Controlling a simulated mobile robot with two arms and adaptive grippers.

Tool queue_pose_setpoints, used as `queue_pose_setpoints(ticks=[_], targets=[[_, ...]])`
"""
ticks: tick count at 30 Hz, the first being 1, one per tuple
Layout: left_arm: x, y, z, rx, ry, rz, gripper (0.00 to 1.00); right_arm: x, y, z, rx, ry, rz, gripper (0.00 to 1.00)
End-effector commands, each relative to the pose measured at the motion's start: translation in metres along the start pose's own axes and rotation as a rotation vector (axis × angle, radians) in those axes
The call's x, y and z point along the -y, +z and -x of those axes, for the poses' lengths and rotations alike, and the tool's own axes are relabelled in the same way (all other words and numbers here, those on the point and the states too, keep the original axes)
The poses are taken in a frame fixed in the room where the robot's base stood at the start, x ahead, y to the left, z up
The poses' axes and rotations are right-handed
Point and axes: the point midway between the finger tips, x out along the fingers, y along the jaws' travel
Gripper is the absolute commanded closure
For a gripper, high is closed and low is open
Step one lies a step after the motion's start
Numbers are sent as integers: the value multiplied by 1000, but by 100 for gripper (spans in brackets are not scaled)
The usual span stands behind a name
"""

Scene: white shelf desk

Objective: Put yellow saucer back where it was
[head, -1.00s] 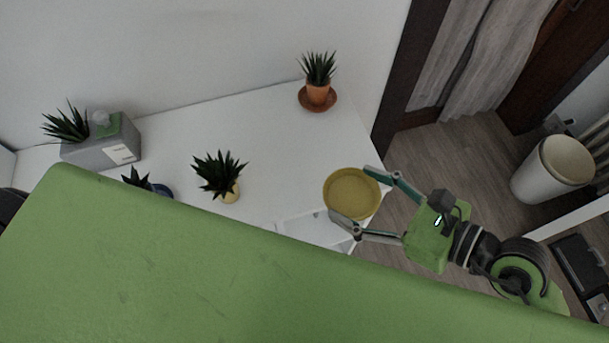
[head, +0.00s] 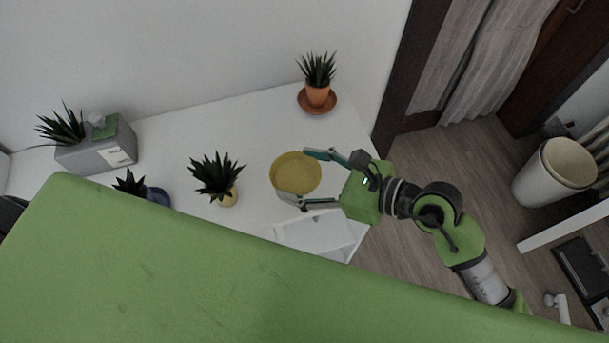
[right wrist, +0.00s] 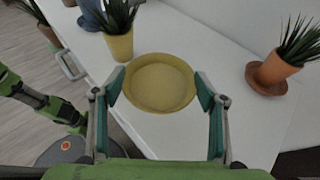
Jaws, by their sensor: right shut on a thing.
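The yellow saucer (head: 297,173) is a round shallow dish, held over the white desk between the yellow pot and the terracotta pot in the head view. My right gripper (head: 291,175) is shut on it, one finger at each side of the rim. In the right wrist view the saucer (right wrist: 159,83) sits level between the two fingertips (right wrist: 160,90), its inside empty. The yellow pot (head: 228,194) with a spiky plant stands to its left, with no saucer visible under it. My left gripper cannot be made out in either view.
A terracotta pot (head: 317,95) on its own saucer stands at the back right. A white tray-like panel (head: 315,234) lies at the front edge. Bare desk surrounds the saucer.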

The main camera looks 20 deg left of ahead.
Motion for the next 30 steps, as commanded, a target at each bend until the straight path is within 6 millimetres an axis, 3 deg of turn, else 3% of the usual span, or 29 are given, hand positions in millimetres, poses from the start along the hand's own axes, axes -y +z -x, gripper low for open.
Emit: queue_pose_setpoints(ticks=[10,16,28,29,30], targets=[[0,-2,-5,-3,-1,0,43,26,-26,-21,3,-2,-1,56],[1,-2,-3,-3,-1,0,43,24,-50,-31,3,-1,-1,56],[0,-2,-7,-3,-1,0,43,24,-56,-33,3,-1,1,56],[0,-2,-6,-3,-1,0,43,24,-55,-32,3,-1,1,26],[0,-2,-6,-3,-1,0,43,24,-55,-32,3,-1,1,17]])
